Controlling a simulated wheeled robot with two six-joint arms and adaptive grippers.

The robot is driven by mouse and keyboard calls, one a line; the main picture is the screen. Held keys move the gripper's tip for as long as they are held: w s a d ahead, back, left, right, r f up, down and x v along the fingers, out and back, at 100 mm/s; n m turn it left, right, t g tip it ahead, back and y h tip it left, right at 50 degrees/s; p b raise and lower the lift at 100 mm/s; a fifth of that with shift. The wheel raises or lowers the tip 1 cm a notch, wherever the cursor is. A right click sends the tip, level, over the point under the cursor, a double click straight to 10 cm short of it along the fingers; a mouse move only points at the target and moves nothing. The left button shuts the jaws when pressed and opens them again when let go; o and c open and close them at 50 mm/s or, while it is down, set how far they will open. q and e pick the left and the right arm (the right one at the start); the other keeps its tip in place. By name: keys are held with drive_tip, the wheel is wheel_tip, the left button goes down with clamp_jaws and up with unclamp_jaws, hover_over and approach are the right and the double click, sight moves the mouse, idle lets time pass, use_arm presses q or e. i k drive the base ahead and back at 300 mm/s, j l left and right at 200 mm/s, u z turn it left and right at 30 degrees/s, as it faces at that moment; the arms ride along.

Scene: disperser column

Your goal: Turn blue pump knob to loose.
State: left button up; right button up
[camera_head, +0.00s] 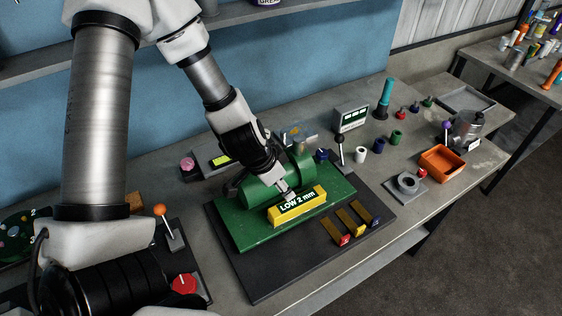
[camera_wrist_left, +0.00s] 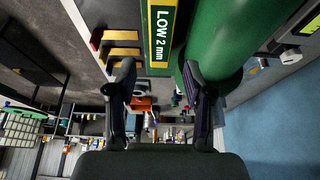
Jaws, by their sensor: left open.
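A green pump-like cylinder (camera_head: 292,174) lies on a green base plate (camera_head: 240,232), with a yellow-edged block (camera_head: 298,206) reading "LOW 2 mm" in front of it. A small dark blue knob-like part (camera_head: 322,155) shows just beyond the cylinder's right end; its setting is too small to read. My left gripper (camera_head: 286,192) is over the cylinder, close to the block, and hides part of both. In the left wrist view my left gripper (camera_wrist_left: 158,72) has its fingers apart with nothing held, and the cylinder (camera_wrist_left: 228,45) is at the upper right. My right gripper is not in view.
A black-ball lever (camera_head: 340,142) and a display box (camera_head: 351,119) stand right of the cylinder. Several small cylinders, an orange tray (camera_head: 441,159) and a metal pot (camera_head: 468,128) are farther right. A red knob (camera_head: 184,284) and an orange-ball lever (camera_head: 168,228) are at left.

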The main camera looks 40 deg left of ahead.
sight(322, 155)
drive_tip(key=u, duration=1)
